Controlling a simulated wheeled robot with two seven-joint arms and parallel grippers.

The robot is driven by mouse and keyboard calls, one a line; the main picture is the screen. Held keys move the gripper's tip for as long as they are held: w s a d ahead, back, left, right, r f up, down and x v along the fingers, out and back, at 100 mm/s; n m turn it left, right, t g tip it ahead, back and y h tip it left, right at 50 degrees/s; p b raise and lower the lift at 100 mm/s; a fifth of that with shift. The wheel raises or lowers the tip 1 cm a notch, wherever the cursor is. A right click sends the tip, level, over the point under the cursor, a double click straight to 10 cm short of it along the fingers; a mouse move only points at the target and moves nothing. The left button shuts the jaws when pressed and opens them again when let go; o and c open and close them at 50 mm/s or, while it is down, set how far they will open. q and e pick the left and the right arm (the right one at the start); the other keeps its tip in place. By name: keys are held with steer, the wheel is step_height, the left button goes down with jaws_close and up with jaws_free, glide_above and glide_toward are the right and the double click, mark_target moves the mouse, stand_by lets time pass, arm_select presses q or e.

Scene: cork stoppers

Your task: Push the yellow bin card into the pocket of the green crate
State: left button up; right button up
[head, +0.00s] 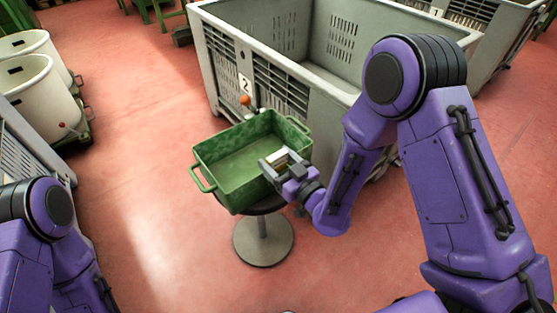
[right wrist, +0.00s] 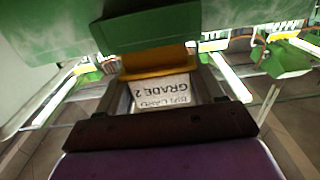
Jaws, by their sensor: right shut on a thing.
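The green crate (head: 218,186) sits on a small round-based stand in the middle of the head view. My right gripper (head: 280,165) is at the crate's right-hand side wall, shut on the bin card. In the right wrist view the card (right wrist: 160,64) shows a yellow band and a white label with upside-down print reading "GRADE 2". The yellow end meets the green pocket (right wrist: 147,28). Its far edge is hidden there, so I cannot tell how deep it sits. My left arm shows at the lower left, but its gripper is out of view.
A large grey bin (head: 285,92) marked 2 stands close behind the crate. White tubs (head: 38,100) stand at the left. The stand's round foot (head: 263,241) rests on the red floor (head: 150,175), which is clear left of the crate.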

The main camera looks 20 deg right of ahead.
steer(key=shift+f+b, duration=0.95)
steer(key=shift+f, duration=0.05)
stand_by(0.7)
steer(key=o, duration=1.2)
steer(key=b+v, duration=0.1)
steer(key=v, duration=0.4)
steer(key=shift+s+d+f+b, duration=0.1)
steer(key=shift+s+f+b, duration=0.1)
steer(key=shift+s+b, duration=0.1)
steer(key=p+v, duration=0.1)
steer(key=v, duration=0.1)
steer(key=p+v, duration=0.2)
steer(key=v, duration=0.1)
steer(key=shift+r, duration=0.25)
